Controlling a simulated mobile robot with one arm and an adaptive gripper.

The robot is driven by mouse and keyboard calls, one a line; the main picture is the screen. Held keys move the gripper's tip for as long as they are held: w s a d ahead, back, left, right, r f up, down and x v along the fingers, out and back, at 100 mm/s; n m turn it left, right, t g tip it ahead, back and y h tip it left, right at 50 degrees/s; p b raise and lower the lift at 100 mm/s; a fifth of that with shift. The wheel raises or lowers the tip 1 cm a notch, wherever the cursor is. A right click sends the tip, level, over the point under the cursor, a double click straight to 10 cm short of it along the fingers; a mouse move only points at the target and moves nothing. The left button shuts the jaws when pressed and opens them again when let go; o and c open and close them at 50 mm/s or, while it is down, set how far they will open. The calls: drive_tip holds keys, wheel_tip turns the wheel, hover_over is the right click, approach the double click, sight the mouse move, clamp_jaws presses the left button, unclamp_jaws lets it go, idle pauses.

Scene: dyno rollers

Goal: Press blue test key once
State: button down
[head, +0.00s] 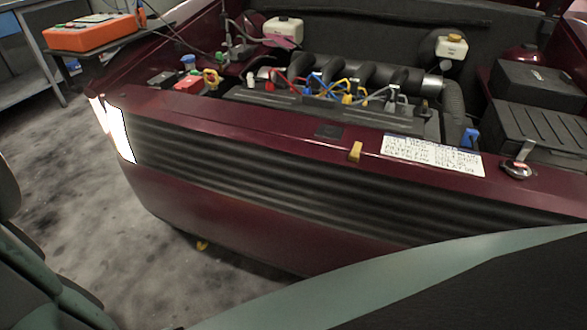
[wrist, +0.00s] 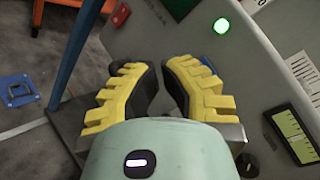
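In the wrist view my gripper (wrist: 159,70) shows yellow stepped fingers with black pads. Only a narrow gap shows between the tips, with grey panel behind and nothing seen held. The fingers point over a grey panel (wrist: 180,42). A small blue patch (wrist: 208,60) shows just past the right finger. The finger partly covers it, and I cannot tell whether it is the blue test key. I cannot tell whether the gripper touches the panel. My gripper is not in the head view.
On the panel are a lit green button (wrist: 221,25), a yellow meter (wrist: 296,135), a white label (wrist: 305,75) and a black knob (wrist: 247,165). A blue post (wrist: 77,50) stands at left. The head view shows a dark red car front (head: 220,215) with an open engine bay.

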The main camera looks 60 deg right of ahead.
drive_tip(key=w+a, duration=0.1)
drive_tip(key=w, duration=0.6)
drive_tip(key=shift+a, duration=0.2)
drive_tip(key=c, duration=1.7)
unclamp_jaws()
drive_tip(key=shift+s, duration=0.1)
clamp_jaws()
drive_tip(key=shift+a, duration=0.1)
drive_tip(key=shift+w+b, duration=0.35)
drive_tip(key=shift+w, duration=0.05)
drive_tip(key=shift+w+a, duration=0.1)
drive_tip(key=shift+w, duration=0.3)
drive_tip(key=shift+s, duration=0.15)
drive_tip(key=shift+s+d, duration=0.2)
drive_tip(key=shift+s, duration=0.45)
